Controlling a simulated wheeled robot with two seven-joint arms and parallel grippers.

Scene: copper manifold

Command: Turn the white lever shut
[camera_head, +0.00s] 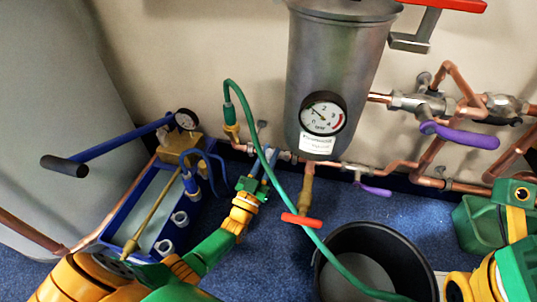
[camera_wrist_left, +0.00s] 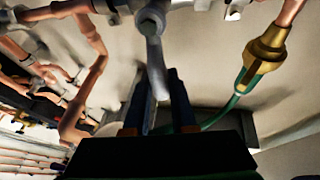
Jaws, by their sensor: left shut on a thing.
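The white lever (camera_wrist_left: 154,60) hangs from a small metal valve on the copper pipe in the left wrist view. It reaches down between the two blue fingers of my left gripper (camera_wrist_left: 155,105), which is shut on it. In the head view my left gripper (camera_head: 263,168) is at the pipe just left of the steel tank's foot, and its fingers mostly hide the lever. My right arm (camera_head: 495,280) shows at the lower right, but its fingers do not show.
A steel tank (camera_head: 335,55) with a gauge (camera_head: 323,113) stands behind. A green hose (camera_head: 285,200) runs past my left gripper into a black bucket (camera_head: 375,245). A blue test pump (camera_head: 150,205) stands at left. Purple levers (camera_head: 460,134) are on the pipes at right.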

